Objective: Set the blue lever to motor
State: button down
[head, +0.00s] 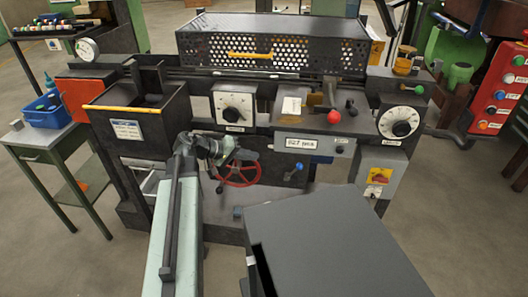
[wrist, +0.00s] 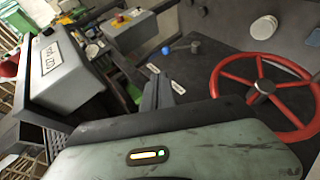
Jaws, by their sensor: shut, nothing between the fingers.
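The blue lever (head: 294,172) is a short handle with a blue knob, low on the dark front of the machine, right of the red handwheel. In the wrist view the blue lever (wrist: 168,50) lies nearly sideways, its blue knob to the left of its pivot. Two small pale labels (wrist: 179,87) are near it; their words are too small to read. My gripper (head: 228,148) is in front of the machine, above the handwheel and left of the lever. In the wrist view my gripper (wrist: 156,96) is shut and empty, its dark fingers apart from the lever.
The red handwheel (head: 238,170) is close below my gripper. A grey switch box (head: 380,176) with a red-yellow switch stands right. Open floor lies at the right.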

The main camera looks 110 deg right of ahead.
jog(key=shift+p+v, duration=0.35)
jog(key=shift+v, duration=0.85)
